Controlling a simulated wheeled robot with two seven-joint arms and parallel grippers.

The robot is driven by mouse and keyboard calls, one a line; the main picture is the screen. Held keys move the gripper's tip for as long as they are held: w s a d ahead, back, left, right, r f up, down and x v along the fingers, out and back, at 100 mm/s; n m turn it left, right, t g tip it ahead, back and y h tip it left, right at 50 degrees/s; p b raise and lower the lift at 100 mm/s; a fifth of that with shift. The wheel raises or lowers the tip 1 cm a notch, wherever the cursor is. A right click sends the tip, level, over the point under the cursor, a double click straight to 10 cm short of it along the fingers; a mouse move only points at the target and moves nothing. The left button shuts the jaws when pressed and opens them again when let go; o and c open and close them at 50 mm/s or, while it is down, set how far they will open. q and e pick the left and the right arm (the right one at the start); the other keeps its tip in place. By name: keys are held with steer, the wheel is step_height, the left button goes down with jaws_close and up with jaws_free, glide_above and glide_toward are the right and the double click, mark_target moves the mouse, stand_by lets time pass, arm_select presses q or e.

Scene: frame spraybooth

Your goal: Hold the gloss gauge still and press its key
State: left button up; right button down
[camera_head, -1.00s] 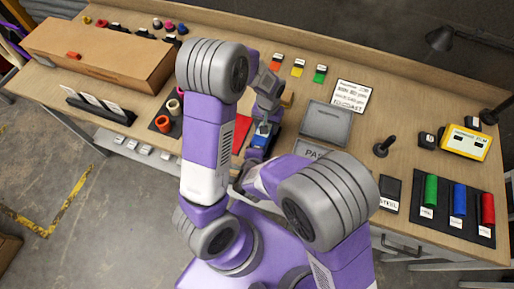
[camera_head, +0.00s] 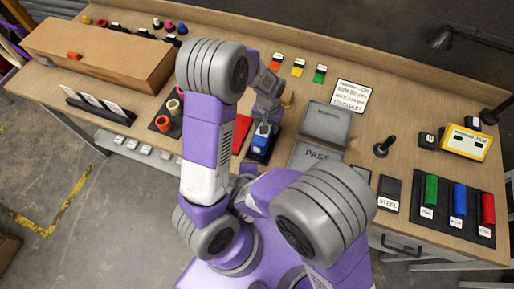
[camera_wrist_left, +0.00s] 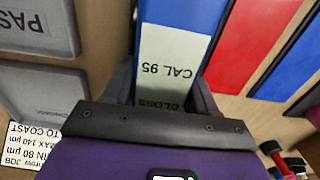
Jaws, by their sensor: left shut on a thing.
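The gloss gauge (camera_head: 261,138) is a small blue and dark box standing on the bench. In the left wrist view the gauge (camera_wrist_left: 172,62) shows a pale label reading "CAL 95" between the fingers. My left gripper (camera_head: 266,118) reaches down from above and is shut on the gauge. Its fingers lie along both sides of it in the left wrist view. My right gripper (camera_head: 248,172) is low and in front of the gauge, apart from it, mostly covered by my right arm. Its fingertips cannot be made out. The gauge's key is not clearly visible.
A red panel (camera_head: 242,132) lies left of the gauge. A grey PASS tray (camera_head: 316,156) and another grey tray (camera_head: 326,122) are to its right. A black peg stand (camera_head: 385,146), a STEEL block (camera_head: 389,190) and a yellow meter (camera_head: 464,142) are farther right. A cardboard box (camera_head: 100,52) is at left.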

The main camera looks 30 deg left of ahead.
steer(key=shift+s+a, duration=0.1)
steer(key=shift+s, duration=0.25)
arm_select(q)
steer(key=o, duration=1.3)
steer(key=shift+o, duration=0.2)
arm_select(e)
steer(key=shift+f, duration=0.1)
arm_select(q)
step_height(320, 180, up, 10)
steer(key=p, duration=0.7)
steer(key=shift+p, duration=0.35)
steer(key=shift+f, duration=0.1)
arm_select(e)
step_height(320, 180, up, 8)
steer(key=shift+f, duration=0.25)
arm_select(q)
steer(key=shift+f, duration=0.15)
arm_select(e)
steer(key=shift+a+f, duration=0.1)
